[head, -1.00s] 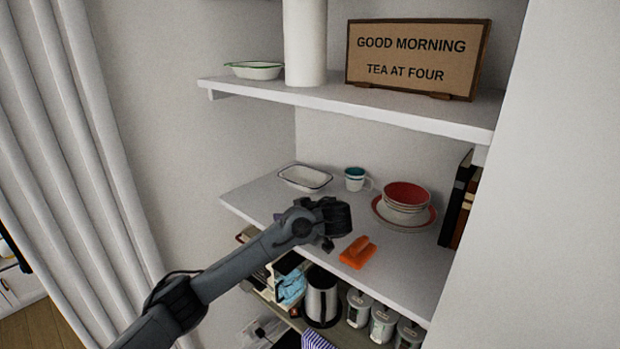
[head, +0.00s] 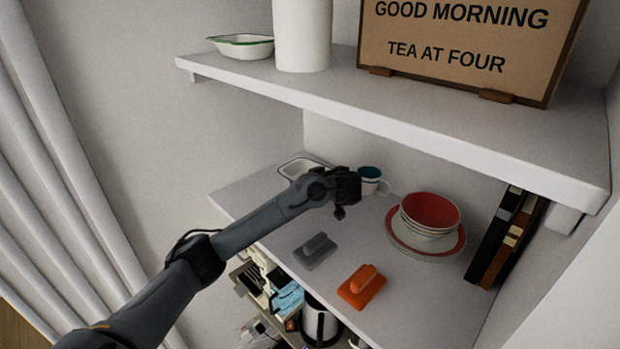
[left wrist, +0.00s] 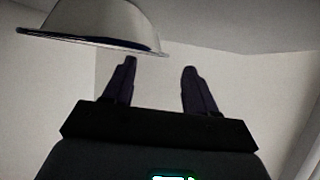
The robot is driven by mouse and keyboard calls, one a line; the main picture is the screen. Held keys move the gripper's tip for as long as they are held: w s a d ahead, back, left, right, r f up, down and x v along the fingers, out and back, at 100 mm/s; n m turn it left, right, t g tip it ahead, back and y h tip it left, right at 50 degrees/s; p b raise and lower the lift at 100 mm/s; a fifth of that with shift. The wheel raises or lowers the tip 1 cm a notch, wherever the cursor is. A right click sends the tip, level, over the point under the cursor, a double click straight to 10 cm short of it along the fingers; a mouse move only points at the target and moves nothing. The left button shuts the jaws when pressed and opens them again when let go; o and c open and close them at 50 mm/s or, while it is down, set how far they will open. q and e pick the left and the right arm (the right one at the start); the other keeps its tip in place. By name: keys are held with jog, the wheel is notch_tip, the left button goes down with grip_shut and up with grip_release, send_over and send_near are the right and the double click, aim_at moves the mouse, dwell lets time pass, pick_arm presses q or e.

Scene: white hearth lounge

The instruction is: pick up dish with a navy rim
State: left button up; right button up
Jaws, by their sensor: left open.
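The white dish with a dark, navy-looking rim (head: 292,168) sits at the back left of the middle shelf (head: 385,290). In the head view my left gripper (head: 347,192) covers its right part. My left gripper is open and empty, above the shelf in front of the dish and the mug. In the left wrist view a pale dish with a dark rim (left wrist: 95,24) appears at the top left, apart from the open fingers (left wrist: 158,68). My right gripper is not in view.
A teal-lined mug (head: 370,177) and a stack of red bowls on a plate (head: 430,215) stand to the right. Grey (head: 315,250) and orange (head: 362,287) objects lie in front. The upper shelf (head: 400,115) overhangs, holding a green-rimmed dish (head: 241,46) and a sign (head: 465,50).

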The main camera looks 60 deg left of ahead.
aim_at(293, 179)
pick_arm(q)
jog(key=shift+a+f, duration=0.15)
jog(key=shift+a, duration=0.4)
jog(key=shift+a+f+p, duration=0.15)
jog(key=shift+a+p, duration=0.3)
jog(key=shift+a, duration=0.15)
jog(key=p+x, duration=0.1)
jog(key=x, duration=0.2)
jog(key=shift+w+a, duration=0.1)
jog(key=shift+a, duration=0.05)
jog(key=shift+a+f, duration=0.25)
jog(key=shift+a, duration=0.1)
grip_shut()
